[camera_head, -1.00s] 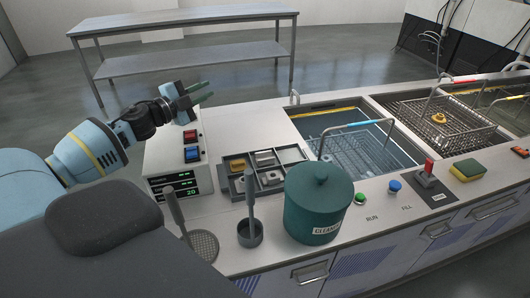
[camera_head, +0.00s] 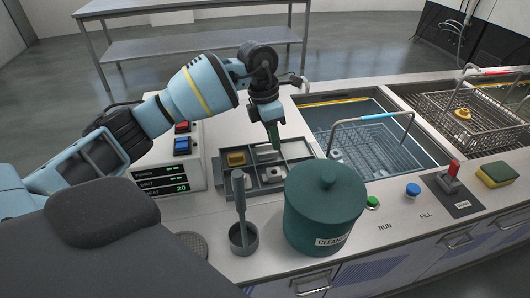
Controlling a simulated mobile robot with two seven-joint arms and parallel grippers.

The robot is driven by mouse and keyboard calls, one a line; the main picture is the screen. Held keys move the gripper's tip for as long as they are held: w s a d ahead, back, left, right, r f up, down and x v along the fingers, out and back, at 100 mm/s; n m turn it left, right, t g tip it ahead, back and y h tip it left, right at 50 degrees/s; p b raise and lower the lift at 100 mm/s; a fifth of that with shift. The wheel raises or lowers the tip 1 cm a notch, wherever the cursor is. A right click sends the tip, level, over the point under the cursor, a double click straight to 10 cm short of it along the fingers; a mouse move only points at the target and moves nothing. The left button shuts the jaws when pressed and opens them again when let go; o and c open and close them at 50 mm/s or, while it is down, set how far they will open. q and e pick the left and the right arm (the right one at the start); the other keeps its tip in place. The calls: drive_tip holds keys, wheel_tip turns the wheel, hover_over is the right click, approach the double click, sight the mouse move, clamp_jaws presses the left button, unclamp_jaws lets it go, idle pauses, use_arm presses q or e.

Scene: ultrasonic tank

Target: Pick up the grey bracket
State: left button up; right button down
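The dark grey divided tray (camera_head: 298,150) stands on the counter behind the green pot. A light grey metal part (camera_head: 273,174) lies in a front compartment; it may be the grey bracket, but it is too small to be sure. My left gripper (camera_head: 275,143) hangs over the tray, pointing down, with its green fingertips at the back middle compartments. The fingers overlap in this view, so their gap is hidden, and they cover part of what lies below. My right gripper is out of view.
A green lidded pot (camera_head: 325,205) stands right in front of the tray. A grey cup with an upright handle (camera_head: 243,236) stands front left. A control box with a display (camera_head: 165,182) is to the left. A water tank with a wire basket (camera_head: 375,150) lies to the right.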

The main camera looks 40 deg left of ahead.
sight(268, 153)
use_arm(q)
drive_tip(key=a+r+y, duration=0.1)
drive_tip(key=a+y, duration=0.1)
drive_tip(key=shift+w+r+m+y, duration=0.3)
drive_tip(key=shift+w+r, duration=0.05)
drive_tip(key=shift+r, duration=0.05)
drive_tip(key=shift+w+a+f, duration=0.1)
drive_tip(key=shift+f, duration=1.85)
drive_tip(key=shift+w+a+f, duration=0.1)
drive_tip(key=shift+f, duration=1.85)
drive_tip(key=shift+s, duration=0.1)
drive_tip(key=shift+c, duration=0.4)
clamp_jaws()
